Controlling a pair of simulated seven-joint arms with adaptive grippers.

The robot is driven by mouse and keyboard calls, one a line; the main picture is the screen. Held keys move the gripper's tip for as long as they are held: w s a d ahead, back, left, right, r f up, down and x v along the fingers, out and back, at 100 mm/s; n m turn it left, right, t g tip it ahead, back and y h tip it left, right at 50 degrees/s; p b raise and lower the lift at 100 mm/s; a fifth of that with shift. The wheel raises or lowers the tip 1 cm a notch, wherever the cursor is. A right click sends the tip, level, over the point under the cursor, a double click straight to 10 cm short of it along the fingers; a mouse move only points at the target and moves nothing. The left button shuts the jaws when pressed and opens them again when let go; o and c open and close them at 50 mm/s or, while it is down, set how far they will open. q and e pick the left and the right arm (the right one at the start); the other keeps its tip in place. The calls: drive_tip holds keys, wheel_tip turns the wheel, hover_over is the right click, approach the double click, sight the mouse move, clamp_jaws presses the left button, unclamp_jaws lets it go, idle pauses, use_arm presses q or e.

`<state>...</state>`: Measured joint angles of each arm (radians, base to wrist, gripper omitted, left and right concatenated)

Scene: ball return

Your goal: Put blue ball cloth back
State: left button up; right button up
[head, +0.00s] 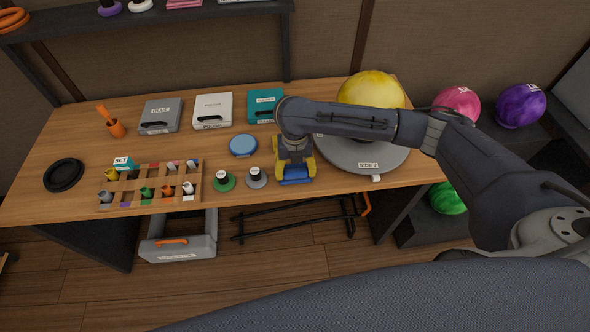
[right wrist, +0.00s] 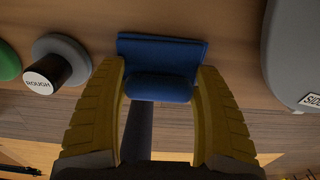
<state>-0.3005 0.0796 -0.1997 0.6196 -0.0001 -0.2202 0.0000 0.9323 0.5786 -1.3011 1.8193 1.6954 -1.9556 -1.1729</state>
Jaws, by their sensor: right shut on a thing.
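My right gripper (head: 294,168) points down at the table's front edge, its yellow fingers shut on the blue cloth (head: 295,181). In the right wrist view the blue cloth (right wrist: 165,48) shows as a flat folded part beyond the fingertips, with a rounded blue part (right wrist: 160,88) between the yellow fingers (right wrist: 160,95). Whether the cloth touches the table is hard to tell. My left gripper is not in view.
Green (head: 223,181) and grey (head: 256,178) round-based pieces stand just left of the gripper. A grey disc (head: 375,158) holding a yellow ball (head: 370,90) is close on the right. A blue round tin (head: 243,146), several cases and a wooden rack (head: 150,186) lie left.

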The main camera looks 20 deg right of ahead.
drive_tip(key=shift+f, duration=0.1)
drive_tip(key=o, duration=1)
drive_tip(key=shift+o, duration=0.2)
wheel_tip(320, 180, up, 12)
drive_tip(key=shift+w, duration=0.15)
idle(0.4)
